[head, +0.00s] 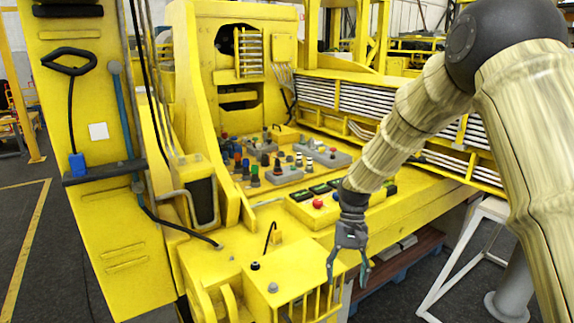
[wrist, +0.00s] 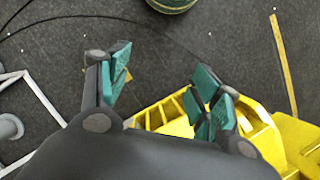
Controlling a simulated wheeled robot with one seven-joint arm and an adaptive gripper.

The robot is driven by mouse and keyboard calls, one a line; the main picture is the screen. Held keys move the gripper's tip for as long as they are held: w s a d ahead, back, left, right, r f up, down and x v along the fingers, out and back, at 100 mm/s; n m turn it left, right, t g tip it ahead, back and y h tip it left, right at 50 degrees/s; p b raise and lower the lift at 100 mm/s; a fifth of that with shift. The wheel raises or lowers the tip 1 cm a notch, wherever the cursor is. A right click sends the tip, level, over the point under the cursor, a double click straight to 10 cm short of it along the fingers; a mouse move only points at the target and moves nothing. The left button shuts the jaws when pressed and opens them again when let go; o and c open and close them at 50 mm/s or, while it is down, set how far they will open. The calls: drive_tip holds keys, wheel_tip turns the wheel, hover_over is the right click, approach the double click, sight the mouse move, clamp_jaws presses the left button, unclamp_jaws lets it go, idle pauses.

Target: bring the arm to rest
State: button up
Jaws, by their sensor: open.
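My gripper (head: 349,277) hangs at the end of my arm in the head view, pointing down near the front right edge of the yellow machine. Its fingers are spread apart with nothing between them. In the wrist view the gripper (wrist: 160,90) shows its two fingers with green pads apart, over dark floor and the edge of a yellow frame (wrist: 180,118). My arm comes in from the right of the head view, bent at a dark joint at the top right.
The yellow machine (head: 215,250) carries a deck with several coloured fittings, and a control box with a red button (head: 318,203) lies close behind my gripper. A white metal stand (head: 455,262) is at the lower right. A round green-rimmed object (wrist: 172,4) is on the floor.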

drive_tip(key=s+d+f+b, duration=0.1)
drive_tip(key=s+f, duration=0.3)
drive_tip(key=f, duration=0.5)
drive_tip(key=s+f+t+b, duration=0.1)
drive_tip(key=s+f, duration=0.3)
drive_tip(key=f, duration=0.5)
drive_tip(key=s+d+f+b, duration=0.1)
drive_tip(key=s+f, duration=0.2)
drive_tip(key=f, duration=0.6)
drive_tip(key=s+d+f+n+t+b, duration=0.1)
drive_tip(key=s+d+f, duration=0.1)
drive_tip(key=s+f, duration=0.65)
drive_tip(key=s+d+f+t+b, duration=0.1)
drive_tip(key=s+f, duration=0.5)
drive_tip(key=s, duration=0.6)
drive_tip(key=s+d+f+t+b, duration=0.1)
drive_tip(key=s+d, duration=0.1)
drive_tip(key=s, duration=1.1)
drive_tip(key=shift+n+h, duration=0.4)
